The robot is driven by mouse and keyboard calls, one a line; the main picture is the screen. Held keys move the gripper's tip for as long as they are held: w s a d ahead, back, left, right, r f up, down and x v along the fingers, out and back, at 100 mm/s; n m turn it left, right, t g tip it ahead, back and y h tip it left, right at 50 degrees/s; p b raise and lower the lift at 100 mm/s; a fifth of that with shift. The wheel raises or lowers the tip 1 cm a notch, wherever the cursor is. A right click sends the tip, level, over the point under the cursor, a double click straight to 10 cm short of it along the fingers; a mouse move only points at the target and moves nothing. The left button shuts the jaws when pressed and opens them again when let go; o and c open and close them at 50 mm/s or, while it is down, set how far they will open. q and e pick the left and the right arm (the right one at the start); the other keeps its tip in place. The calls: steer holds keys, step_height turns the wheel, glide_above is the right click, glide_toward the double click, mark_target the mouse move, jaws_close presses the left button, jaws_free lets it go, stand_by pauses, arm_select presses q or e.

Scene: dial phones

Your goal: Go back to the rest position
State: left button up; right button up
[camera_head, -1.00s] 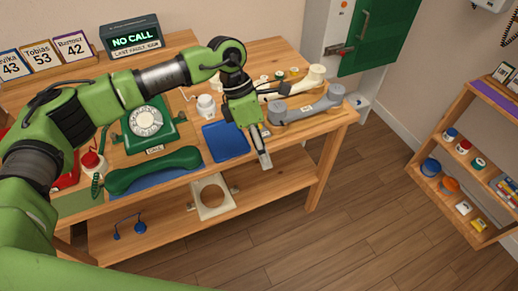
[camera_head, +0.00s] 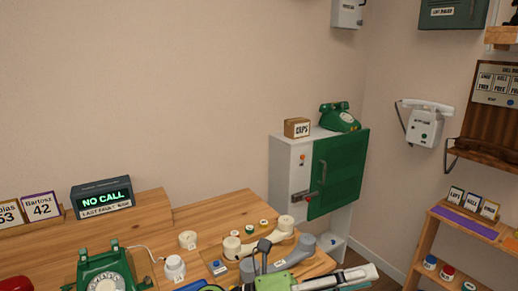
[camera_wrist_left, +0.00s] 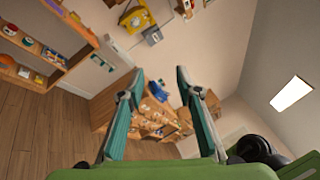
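My left gripper (camera_head: 368,278) shows at the bottom edge of the head view, in front of the wooden desk (camera_head: 215,215), and is partly cut off by the frame. In the left wrist view its two green fingers (camera_wrist_left: 160,72) stand apart with nothing between them, so it is open and empty. That view looks out across the tilted room, with the fingers clear of any object. My right gripper is in neither view.
A cabinet with a green door (camera_head: 337,172) stands beyond. Shelves (camera_head: 455,240) are at right.

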arm_select(q)
steer(key=w+a+n+t+y, duration=1)
steer(key=a+n+t, duration=0.6)
steer(key=n, duration=0.6)
steer(key=s+a+f+n+g+y, duration=0.2)
steer(key=a+f+n+y, duration=0.2)
steer(key=a+f+n, duration=0.45)
steer(key=s+a+f+n+g+y, duration=0.2)
steer(key=a+f+n+y, duration=0.25)
steer(key=f, duration=0.65)
steer(key=s+a+f+n+g+y, duration=0.1)
steer(key=s+a+f+g, duration=0.2)
steer(key=s+f, duration=0.35)
steer(key=s+a+f+n+g, duration=0.2)
steer(key=s+a+f+g, duration=0.15)
steer(key=s, duration=0.65)
steer(key=s+a+f+n+g+y, duration=0.15)
steer(key=s+f+g, duration=0.25)
steer(key=s, duration=0.4)
step_height(320, 180, down, 27)
steer(key=s+h, duration=0.1)
steer(key=s, duration=0.1)
steer(key=s+a+f+m+g, duration=0.1)
steer(key=s+a+f+g, duration=0.1)
steer(key=s+f, duration=1.3)
steer(key=shift+s+a+p, duration=0.35)
steer(key=shift+s+a, duration=0.2)
steer(key=shift+a, duration=0.05)
